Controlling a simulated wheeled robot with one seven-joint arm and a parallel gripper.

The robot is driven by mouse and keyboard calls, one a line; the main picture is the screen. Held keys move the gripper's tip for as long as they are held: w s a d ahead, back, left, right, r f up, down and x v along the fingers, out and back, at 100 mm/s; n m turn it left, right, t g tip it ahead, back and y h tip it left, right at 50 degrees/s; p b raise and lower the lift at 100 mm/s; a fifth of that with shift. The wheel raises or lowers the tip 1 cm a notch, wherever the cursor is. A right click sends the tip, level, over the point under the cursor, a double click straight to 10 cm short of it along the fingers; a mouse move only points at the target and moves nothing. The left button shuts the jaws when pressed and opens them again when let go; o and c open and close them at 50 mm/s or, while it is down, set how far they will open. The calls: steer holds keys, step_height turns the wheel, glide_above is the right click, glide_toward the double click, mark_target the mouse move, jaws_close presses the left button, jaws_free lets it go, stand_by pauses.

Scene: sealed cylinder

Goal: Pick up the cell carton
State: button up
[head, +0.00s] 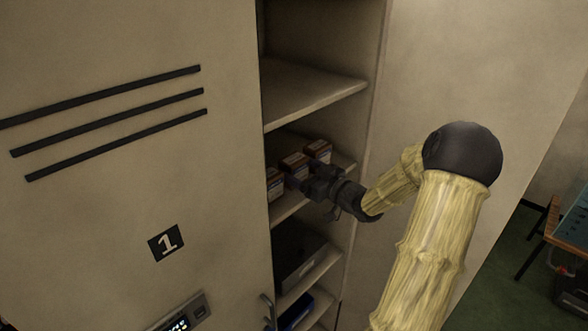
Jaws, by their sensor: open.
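Several small orange, white and dark cartons stand in a row on a middle shelf of an open cabinet in the head view. One carton (318,150) is at the right rear, one (293,162) is in the middle, and one (274,184) is at the left, partly cut off by the cabinet door. I cannot read which one is the cell carton. My gripper (305,182) is open at the shelf, just in front of the middle carton, and hides its lower part. I cannot tell whether the fingers touch a carton.
The cabinet door (120,190) marked 1 covers the left side. An upper shelf (310,95) is empty above the cartons. Lower shelves hold a dark box (298,255) and a blue item (295,312). A table (568,225) stands at the far right.

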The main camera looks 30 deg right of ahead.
steer(key=p+x, duration=0.1)
steer(key=x, duration=0.1)
steer(key=p+x, duration=0.2)
steer(key=shift+w+f, duration=0.1)
steer(key=shift+f, duration=0.1)
steer(key=shift+w+a+f, duration=0.15)
steer(key=shift+w+f, duration=0.05)
steer(key=shift+w, duration=0.35)
steer(key=c, duration=0.9)
steer(key=shift+r, duration=0.1)
